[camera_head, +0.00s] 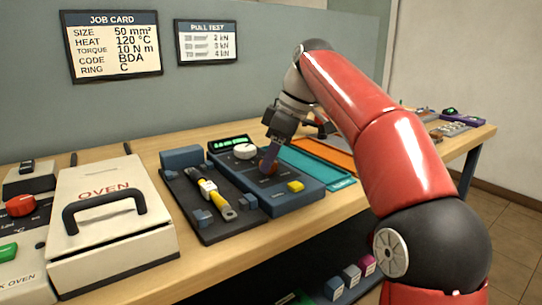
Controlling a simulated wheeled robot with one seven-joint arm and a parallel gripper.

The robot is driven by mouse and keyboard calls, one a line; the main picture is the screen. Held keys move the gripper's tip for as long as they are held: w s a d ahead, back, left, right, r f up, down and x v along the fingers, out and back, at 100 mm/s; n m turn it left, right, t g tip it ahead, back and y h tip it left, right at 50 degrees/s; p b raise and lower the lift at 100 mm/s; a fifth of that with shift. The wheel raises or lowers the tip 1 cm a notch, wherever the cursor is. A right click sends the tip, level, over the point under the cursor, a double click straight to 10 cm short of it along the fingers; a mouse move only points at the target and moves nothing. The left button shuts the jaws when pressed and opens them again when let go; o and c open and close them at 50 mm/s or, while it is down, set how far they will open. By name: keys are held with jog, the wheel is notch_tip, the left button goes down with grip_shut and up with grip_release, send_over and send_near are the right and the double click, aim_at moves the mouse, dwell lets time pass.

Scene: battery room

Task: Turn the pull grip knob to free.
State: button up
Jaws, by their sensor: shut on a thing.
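A blue-grey pull tester (315,199) stands on the bench with a green display, a white round dial (245,151) and a yellow button (295,186). A yellow and black cable piece (222,203) lies in the dark tray just left of the tester.
A white oven (110,230) with a black handle stands at left. A teal tray (318,165) and an orange tray (325,152) lie behind and right of the tester. A job card (112,45) and a pull test chart (207,42) hang on the back panel.

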dwell(0.4)
jog(key=o, duration=1)
jog(key=shift+c, duration=0.2)
jog(key=shift+r, duration=0.1)
